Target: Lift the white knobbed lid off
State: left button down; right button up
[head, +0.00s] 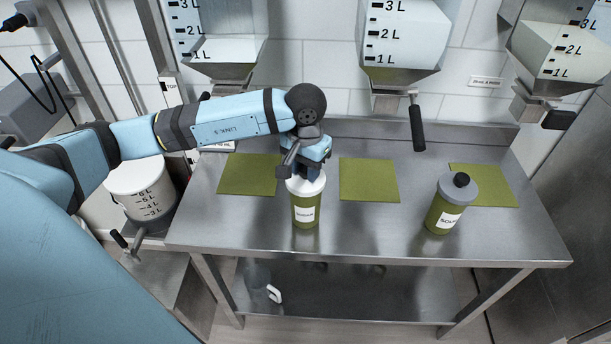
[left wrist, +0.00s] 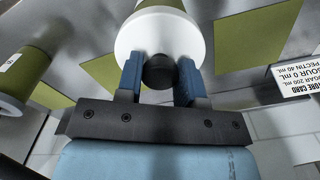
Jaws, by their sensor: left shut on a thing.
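A green canister (head: 305,212) with a white label stands upright on the steel table, left of centre. Its white lid (head: 313,186) sits on top, and the lid also shows large in the left wrist view (left wrist: 160,30). The lid's round black knob (left wrist: 160,72) is between the fingers of my left gripper (left wrist: 159,80). In the head view my left gripper (head: 306,172) comes down from above, shut on the knob, which it hides there. The lid appears level on the canister, and I see no clear gap. My right gripper is not in view.
A second green canister (head: 445,212), with a grey lid and black knob, stands to the right. Green mats (head: 368,180) lie on the table. Hoppers with black levers (head: 417,128) hang above the back. A white graduated container (head: 140,188) is at left. The table front is clear.

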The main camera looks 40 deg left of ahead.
aim_at(305, 168)
pick_arm(q)
jog(key=shift+r, duration=1)
jog(key=shift+r+p, duration=1)
jog(key=shift+r, duration=1.5)
